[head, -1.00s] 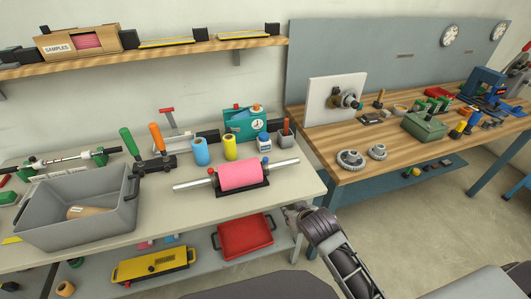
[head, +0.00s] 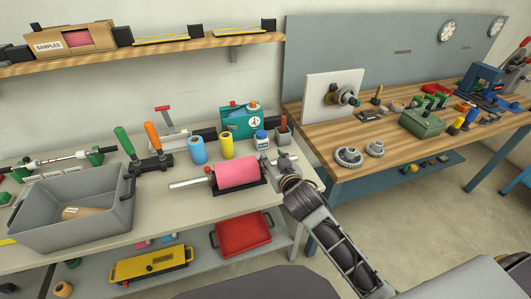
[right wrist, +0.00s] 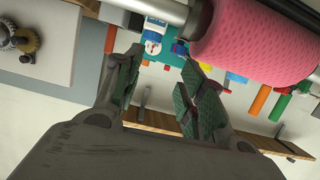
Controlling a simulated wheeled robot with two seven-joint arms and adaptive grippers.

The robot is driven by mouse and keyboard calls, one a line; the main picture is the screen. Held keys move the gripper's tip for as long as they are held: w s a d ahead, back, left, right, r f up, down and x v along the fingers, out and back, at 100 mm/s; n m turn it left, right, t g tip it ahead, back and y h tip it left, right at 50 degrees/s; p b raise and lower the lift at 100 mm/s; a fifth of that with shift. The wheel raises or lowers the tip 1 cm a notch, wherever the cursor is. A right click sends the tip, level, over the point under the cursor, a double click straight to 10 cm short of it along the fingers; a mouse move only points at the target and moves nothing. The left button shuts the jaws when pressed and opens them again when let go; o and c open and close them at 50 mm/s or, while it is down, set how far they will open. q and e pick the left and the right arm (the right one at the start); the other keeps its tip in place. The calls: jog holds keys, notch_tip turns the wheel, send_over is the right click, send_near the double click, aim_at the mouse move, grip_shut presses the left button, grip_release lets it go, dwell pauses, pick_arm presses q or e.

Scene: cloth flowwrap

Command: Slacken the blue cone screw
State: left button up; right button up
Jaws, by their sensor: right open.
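The pink roll (head: 238,174) sits on a metal shaft (head: 186,184) in a dark cradle on the light bench. A red screw (head: 208,170) shows at its left end. My right gripper (head: 284,163) is at the shaft's right end and covers part of it. In the right wrist view my right gripper (right wrist: 160,62) is open and empty, with the pink roll (right wrist: 250,40) and shaft (right wrist: 165,9) just beyond its fingertips. A small blue patch (right wrist: 180,47) beside the roll may be the blue cone screw; I cannot tell for certain. My left gripper is out of view.
A grey bin (head: 72,226) stands at the left. Blue and yellow rolls (head: 227,146), a teal clock device (head: 240,121) and a blue-capped bottle (head: 261,140) stand behind the roll. A red tray (head: 241,235) is on the lower shelf. A wooden bench (head: 345,185) adjoins at the right.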

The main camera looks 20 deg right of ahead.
jog(key=w+a+r+n+t+y, duration=0.3)
jog(key=a+r+y, duration=0.15)
jog(key=r, duration=0.35)
jog(key=w+a+r+n+t+y, duration=0.2)
jog(key=a+r+y, duration=0.2)
jog(key=a+r, duration=0.3)
jog(key=s+a+r+n+g+y, duration=0.2)
jog(key=a+n+g+y, duration=0.3)
jog(key=n+g, duration=0.25)
jog(key=s+a+r+n+g+y, duration=0.2)
jog(key=a+n+g+y, duration=0.25)
jog(key=n+g, duration=0.3)
jog(key=w+d+f+g+h, duration=0.2)
jog(key=d+f+g+h, duration=0.2)
jog(key=d+f+h, duration=0.4)
jog(key=w+d+m+h, duration=0.2)
jog(key=d+h, duration=0.3)
jog(key=d, duration=1.2)
jog(key=shift+w+d+m+h, duration=0.15)
jog(key=shift+w+m+h, duration=0.2)
jog(key=shift+m, duration=0.35)
jog(key=shift+s, duration=0.1)
